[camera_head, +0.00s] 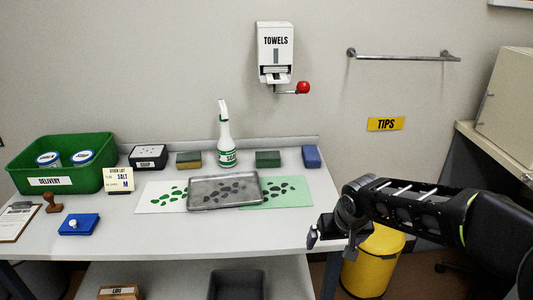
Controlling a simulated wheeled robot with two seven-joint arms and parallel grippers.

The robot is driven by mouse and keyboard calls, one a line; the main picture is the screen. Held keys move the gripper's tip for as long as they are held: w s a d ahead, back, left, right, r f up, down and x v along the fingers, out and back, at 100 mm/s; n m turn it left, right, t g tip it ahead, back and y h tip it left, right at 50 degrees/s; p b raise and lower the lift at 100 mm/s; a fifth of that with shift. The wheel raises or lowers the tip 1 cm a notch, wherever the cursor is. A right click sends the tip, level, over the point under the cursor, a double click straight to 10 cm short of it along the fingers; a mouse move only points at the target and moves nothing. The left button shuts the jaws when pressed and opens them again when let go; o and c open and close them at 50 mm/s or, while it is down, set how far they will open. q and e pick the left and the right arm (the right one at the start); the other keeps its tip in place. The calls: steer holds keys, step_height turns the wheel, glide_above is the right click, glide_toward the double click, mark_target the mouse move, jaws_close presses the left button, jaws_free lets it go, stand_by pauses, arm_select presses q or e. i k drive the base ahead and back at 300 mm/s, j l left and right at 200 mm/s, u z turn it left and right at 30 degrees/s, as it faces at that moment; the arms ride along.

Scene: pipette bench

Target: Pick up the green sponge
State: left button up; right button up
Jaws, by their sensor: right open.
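The green sponge (268,158) lies at the back of the white table, right of the spray bottle (227,143). A yellowish-brown sponge (188,160) lies left of the bottle, and a blue sponge (311,156) lies right of the green one. My right gripper (314,237) is at the table's front right edge, open and apart from the sponges, nearer to me than the green one. Its fingers show only partly. My left gripper is not in view.
A green delivery bin (100,149), soap box (149,158) and blue box (79,224) are at left. A yellow bin (375,262) stands right.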

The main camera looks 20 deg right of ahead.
mark_target(265, 159)
steer(key=i, duration=1.2)
